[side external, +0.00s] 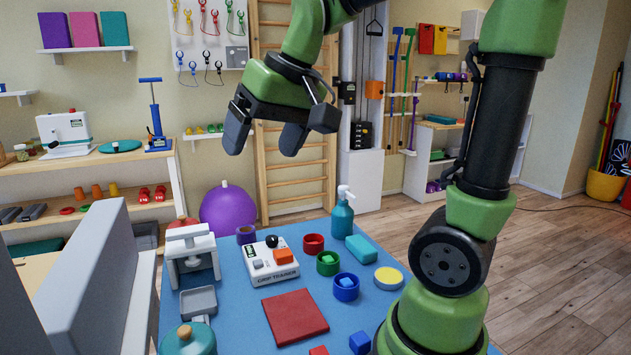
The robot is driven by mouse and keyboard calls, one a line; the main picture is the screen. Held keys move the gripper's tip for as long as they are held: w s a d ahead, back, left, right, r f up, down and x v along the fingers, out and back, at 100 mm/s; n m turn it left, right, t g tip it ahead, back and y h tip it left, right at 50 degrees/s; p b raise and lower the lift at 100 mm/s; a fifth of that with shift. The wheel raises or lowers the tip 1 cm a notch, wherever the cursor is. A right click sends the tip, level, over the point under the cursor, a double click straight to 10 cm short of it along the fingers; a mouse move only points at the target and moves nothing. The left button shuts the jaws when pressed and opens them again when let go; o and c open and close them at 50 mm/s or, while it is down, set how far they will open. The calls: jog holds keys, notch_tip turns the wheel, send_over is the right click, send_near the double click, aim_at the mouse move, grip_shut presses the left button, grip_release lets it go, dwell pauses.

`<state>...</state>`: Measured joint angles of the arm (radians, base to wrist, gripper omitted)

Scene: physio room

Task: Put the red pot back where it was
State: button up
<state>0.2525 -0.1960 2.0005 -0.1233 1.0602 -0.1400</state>
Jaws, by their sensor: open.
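The red pot (313,244) stands upright on the blue table top (240,335), towards its far side. No block shows inside it. The green pot (327,264) stands just in front of it with a green block inside. A flat red square (295,317) lies on the table to the left of the blue pot. My gripper (265,138) is raised well above the table, up and left of the red pot. Its jaws are open with nothing between them.
A grip trainer box (270,262) and a purple roll (246,234) are left of the red pot. A pump bottle (342,215), teal block (361,249) and yellow-topped disc (388,277) are to its right. A grey press (190,252) and kettle-like teal item (188,341) line the left edge.

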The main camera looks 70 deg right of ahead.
jog(key=s+a+f+n+t+y, duration=0.1)
jog(key=s+a+f+t, duration=0.1)
jog(key=s+a, duration=0.5)
jog(key=s, duration=0.3)
jog(key=shift+f+y, duration=0.2)
jog(key=shift+y, duration=0.2)
jog(key=shift+d, duration=0.1)
jog(key=shift+c, duration=0.2)
